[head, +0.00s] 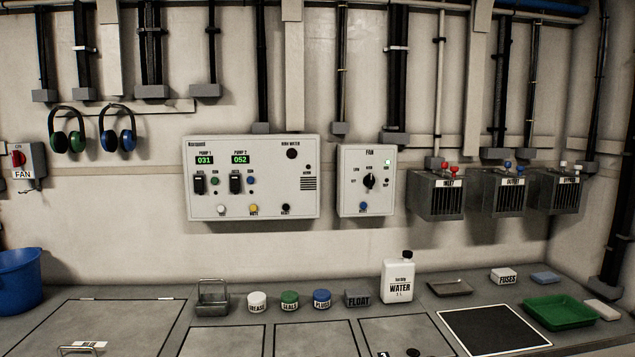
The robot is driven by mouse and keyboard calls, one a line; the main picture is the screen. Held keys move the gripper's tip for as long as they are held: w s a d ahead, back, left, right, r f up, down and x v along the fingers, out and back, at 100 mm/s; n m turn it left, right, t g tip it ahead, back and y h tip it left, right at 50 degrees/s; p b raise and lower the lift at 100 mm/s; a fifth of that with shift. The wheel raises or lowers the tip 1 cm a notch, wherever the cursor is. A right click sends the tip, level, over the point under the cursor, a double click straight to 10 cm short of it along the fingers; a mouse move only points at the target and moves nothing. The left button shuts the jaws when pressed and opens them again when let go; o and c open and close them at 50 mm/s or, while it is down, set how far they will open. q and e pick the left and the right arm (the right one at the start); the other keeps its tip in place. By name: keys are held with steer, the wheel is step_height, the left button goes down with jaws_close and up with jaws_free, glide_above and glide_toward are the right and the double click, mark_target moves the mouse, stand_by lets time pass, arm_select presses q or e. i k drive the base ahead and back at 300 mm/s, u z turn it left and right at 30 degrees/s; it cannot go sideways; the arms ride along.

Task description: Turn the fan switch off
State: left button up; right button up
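A light grey panel labelled FAN (347,200) is on the wall right of centre. Its black rotary knob (369,181) stands about upright, with small labels around it too blurred to read surely. A grey box (36,160) marked FAN is at the far left edge, partly cut off. It has a red rotary handle (18,158) under a small mark that looks like ON. Neither of my grippers is in view.
A larger pump panel (308,205) is left of the FAN panel. Caged valve boxes (437,203) are to its right. Below, the bench holds a white water jug (398,282), tubs, a grey float block (357,298) and a green tray (560,313). The wall before the panels is unobstructed.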

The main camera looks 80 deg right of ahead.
mark_target(369, 180)
steer(key=z, duration=2.85)
steer(key=k, duration=0.6)
steer(key=z, duration=0.4)
steer(key=i, duration=1.65)
steer(key=u, duration=0.85)
